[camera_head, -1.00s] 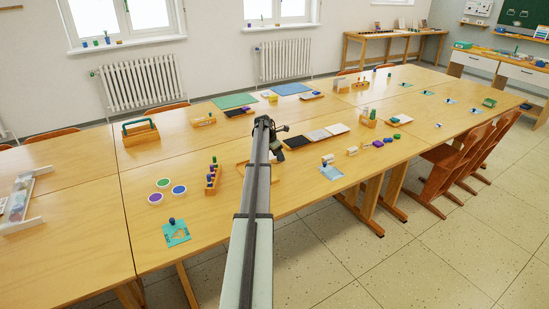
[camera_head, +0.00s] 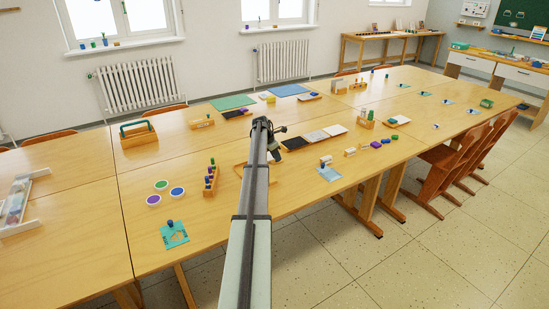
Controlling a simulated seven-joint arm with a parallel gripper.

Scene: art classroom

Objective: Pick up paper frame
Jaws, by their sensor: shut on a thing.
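The paper frame (camera_head: 239,174) appears to be the thin, light wooden outline beside my arm on the near table, close to its front edge. My arm hides much of it. My gripper (camera_head: 276,157) is at the far end of the dark arm, pointing down at the right side of the frame. Its jaws are shut on the frame, though the fingertips are small and dark. I cannot tell whether the frame is clear of the table.
Left of the arm are a wooden block with knobbed cylinders (camera_head: 211,181), coloured discs (camera_head: 177,191) and a teal card (camera_head: 174,235). Right of it are dark and white trays (camera_head: 316,136) and a light blue card (camera_head: 329,174). Chairs (camera_head: 450,165) stand at the right.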

